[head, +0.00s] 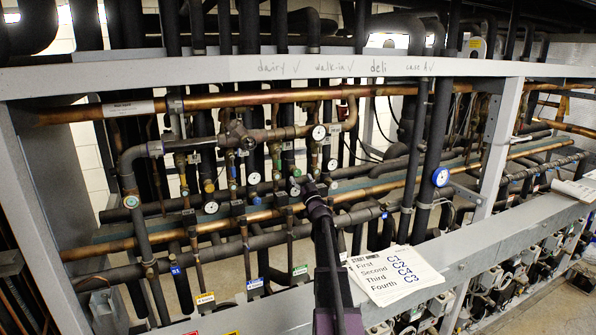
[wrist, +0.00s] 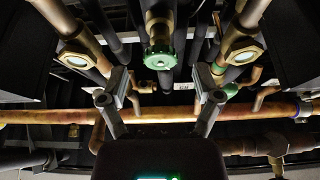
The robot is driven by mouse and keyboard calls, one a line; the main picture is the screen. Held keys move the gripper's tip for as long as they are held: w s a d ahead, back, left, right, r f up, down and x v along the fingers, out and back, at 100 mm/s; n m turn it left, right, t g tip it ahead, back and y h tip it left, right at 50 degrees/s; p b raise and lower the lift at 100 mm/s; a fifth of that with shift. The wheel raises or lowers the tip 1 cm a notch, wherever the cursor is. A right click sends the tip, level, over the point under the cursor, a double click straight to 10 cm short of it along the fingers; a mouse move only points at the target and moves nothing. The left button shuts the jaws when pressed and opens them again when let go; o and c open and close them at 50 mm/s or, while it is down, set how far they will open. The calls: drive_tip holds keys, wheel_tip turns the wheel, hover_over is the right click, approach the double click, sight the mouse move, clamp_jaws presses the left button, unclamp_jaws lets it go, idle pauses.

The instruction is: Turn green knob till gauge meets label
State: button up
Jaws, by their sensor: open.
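In the wrist view a green knob (wrist: 160,56) on a brass valve stands ahead, between and beyond my gripper's fingers (wrist: 160,90). The fingers are spread wide with nothing between them, and apart from the knob. In the head view my gripper (head: 303,183) reaches in among the pipes, by a cluster of small valves; it hides part of them.
Copper pipes (head: 270,96) and dark insulated pipes crowd around my arm. A white beam (head: 250,68) with handwritten names crosses above. A printed sheet (head: 395,275) lies on the front ledge (head: 500,235). In the wrist view brass sight-glass fittings (wrist: 76,60) flank the knob.

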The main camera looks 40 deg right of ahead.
sight(298, 174)
drive_tip(key=shift+p+x, duration=0.4)
drive_tip(key=shift+x, duration=1.2)
clamp_jaws()
